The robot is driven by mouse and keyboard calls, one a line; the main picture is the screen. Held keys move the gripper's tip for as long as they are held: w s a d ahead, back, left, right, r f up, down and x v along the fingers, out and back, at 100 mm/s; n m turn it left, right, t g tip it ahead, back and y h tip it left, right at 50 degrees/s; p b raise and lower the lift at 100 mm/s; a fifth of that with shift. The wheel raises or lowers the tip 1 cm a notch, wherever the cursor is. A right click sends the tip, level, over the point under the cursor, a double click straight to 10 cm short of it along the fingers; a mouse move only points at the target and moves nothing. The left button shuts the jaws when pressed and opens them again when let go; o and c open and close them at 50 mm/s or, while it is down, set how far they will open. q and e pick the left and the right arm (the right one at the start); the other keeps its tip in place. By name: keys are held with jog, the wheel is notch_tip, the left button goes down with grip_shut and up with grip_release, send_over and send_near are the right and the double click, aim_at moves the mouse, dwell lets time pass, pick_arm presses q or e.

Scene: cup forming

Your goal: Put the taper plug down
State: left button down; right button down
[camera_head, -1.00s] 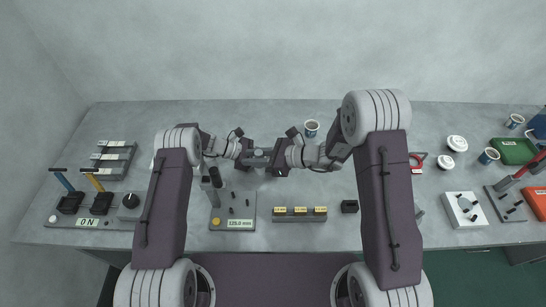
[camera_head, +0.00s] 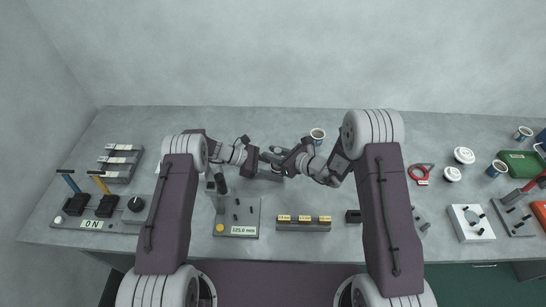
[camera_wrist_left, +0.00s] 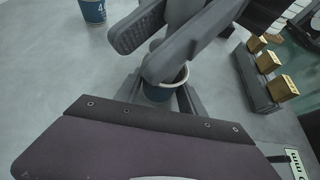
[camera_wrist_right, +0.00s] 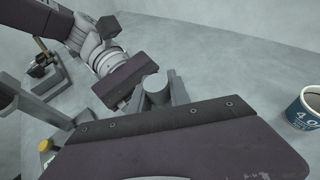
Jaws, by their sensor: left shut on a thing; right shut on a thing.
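My right gripper (camera_wrist_right: 158,100) is shut on the taper plug (camera_wrist_right: 157,84), a plain light-grey cylinder whose round top shows in the right wrist view. My left gripper (camera_wrist_left: 163,97) is shut on a dark-blue cup with a pale rim (camera_wrist_left: 158,93), seen in the left wrist view. The right gripper's ridged fingers reach across just above that cup, partly covering it. In the head view the right gripper (camera_head: 278,156) and the left gripper (camera_head: 262,158) are close together above the bench. The plug's lower end is hidden, so I cannot tell whether it touches the cup.
A 125.0 mm gauge plate (camera_head: 237,228) and a block with several gold pieces (camera_head: 303,226) lie in front. A blue-and-white cup (camera_head: 317,135) stands behind the right gripper. A lever panel (camera_head: 95,224) is at left. The bench (camera_head: 250,120) is clear at the back.

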jog(key=shift+f, duration=0.8)
pick_arm(q)
jog(key=shift+w+f, duration=0.1)
pick_arm(e)
jog(key=shift+w+f, duration=0.15)
jog(key=shift+f, duration=0.1)
jog(key=shift+f, duration=0.4)
jog(key=c, duration=1.2)
grip_release()
